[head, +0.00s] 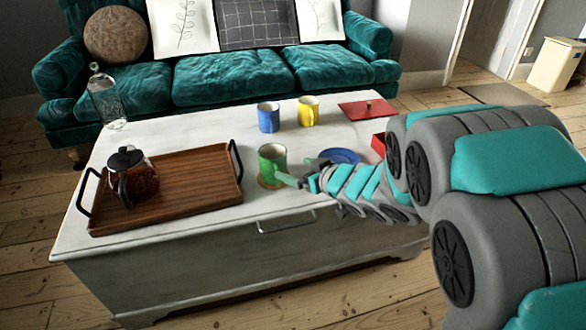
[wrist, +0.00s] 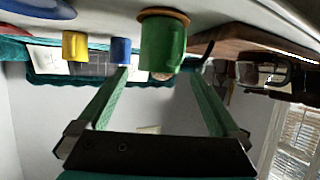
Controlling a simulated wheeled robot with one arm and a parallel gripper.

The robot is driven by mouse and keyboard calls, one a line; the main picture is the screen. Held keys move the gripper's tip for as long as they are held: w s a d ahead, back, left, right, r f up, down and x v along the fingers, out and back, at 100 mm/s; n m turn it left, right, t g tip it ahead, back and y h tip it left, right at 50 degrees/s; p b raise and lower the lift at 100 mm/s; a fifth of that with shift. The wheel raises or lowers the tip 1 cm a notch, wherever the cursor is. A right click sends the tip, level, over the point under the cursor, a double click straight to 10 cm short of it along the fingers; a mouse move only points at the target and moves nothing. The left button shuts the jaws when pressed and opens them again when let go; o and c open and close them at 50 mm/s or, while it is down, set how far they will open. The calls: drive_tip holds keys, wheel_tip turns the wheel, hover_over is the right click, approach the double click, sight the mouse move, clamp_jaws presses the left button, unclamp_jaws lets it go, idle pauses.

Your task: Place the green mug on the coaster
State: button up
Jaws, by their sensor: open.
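The green mug (head: 271,160) stands upright on the white coffee table. A round brown-orange coaster (head: 267,183) shows under its base. In the wrist view, which is upside down, the green mug (wrist: 163,45) sits on the coaster (wrist: 164,14), whose rim shows around the base. My gripper (head: 287,179) is close to the mug's right front side. In the wrist view my gripper (wrist: 160,74) is open, its two green fingers apart with the mug lined up between their tips. The fingers do not visibly touch it.
A wooden tray (head: 195,190) with a coffee pot (head: 138,181) lies left of the mug. A blue mug (head: 268,117) and yellow mug (head: 308,111) stand behind. A blue plate (head: 343,156) and red box (head: 378,144) are to the right. A glass bottle (head: 107,101) stands back left.

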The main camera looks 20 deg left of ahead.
drive_tip(key=shift+s+d, duration=0.1)
drive_tip(key=shift+d, duration=0.05)
drive_tip(key=w+d+r+m+t+h, duration=0.15)
drive_tip(key=d+m+h, duration=0.5)
drive_tip(key=d, duration=1.35)
drive_tip(key=s+d+f+m+g+h, duration=0.25)
drive_tip(key=s+d+h, duration=0.35)
drive_tip(key=s+d, duration=0.45)
drive_tip(key=s+m+g+y, duration=0.1)
drive_tip(key=s+g, duration=0.8)
drive_tip(key=s, duration=1.9)
drive_tip(key=shift+r+m+y, duration=0.3)
drive_tip(key=shift+y, duration=0.05)
drive_tip(key=shift+w, duration=0.1)
